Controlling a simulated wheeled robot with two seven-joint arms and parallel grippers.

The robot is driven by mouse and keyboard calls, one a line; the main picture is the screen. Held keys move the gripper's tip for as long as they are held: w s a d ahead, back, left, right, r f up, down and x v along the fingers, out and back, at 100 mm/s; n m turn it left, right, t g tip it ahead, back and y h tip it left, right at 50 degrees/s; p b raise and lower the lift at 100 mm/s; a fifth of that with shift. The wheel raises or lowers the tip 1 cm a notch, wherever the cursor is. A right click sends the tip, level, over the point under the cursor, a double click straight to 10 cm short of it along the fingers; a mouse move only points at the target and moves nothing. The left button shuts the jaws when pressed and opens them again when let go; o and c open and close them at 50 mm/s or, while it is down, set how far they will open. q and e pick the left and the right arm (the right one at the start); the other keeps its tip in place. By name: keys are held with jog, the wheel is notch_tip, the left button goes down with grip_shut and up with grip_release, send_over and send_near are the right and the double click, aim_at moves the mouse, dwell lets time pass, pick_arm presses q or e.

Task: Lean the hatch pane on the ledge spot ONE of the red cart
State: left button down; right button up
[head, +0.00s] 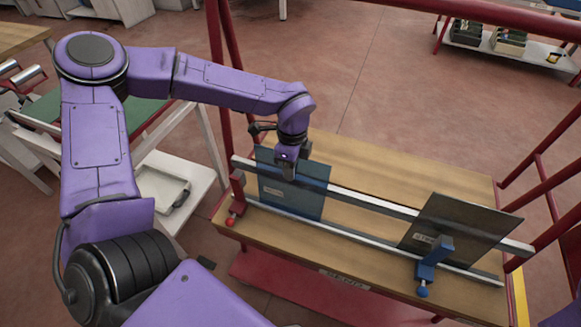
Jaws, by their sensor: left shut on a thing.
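My left gripper (287,164) is shut on the top edge of a blue-tinted glass pane (301,198), which I take for the hatch pane. The pane bears a small pale label and stands nearly upright at the left end of the rails. Its lower edge is by the front rail; I cannot tell whether it rests there. The red cart (400,165) has a wooden deck, a rear metal rail (372,204) and a front metal rail (345,237). No spot number is readable. My right gripper is not in view.
A dark pane (462,222) leans at the right end of the rails, behind a blue clamp (433,262). A red clamp (237,195) stands left of the held pane. The rails between the panes are clear. Red cart posts rise at left and right.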

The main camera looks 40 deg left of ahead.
pick_arm(q)
jog(key=c, duration=1.1)
grip_release()
jog(key=r, duration=1)
jog(key=shift+w+a+r+b, duration=0.1)
jog(key=shift+w+r+b, duration=0.2)
jog(key=shift+w+b, duration=0.1)
jog(key=shift+s+f, duration=0.1)
jog(key=shift+s, duration=0.05)
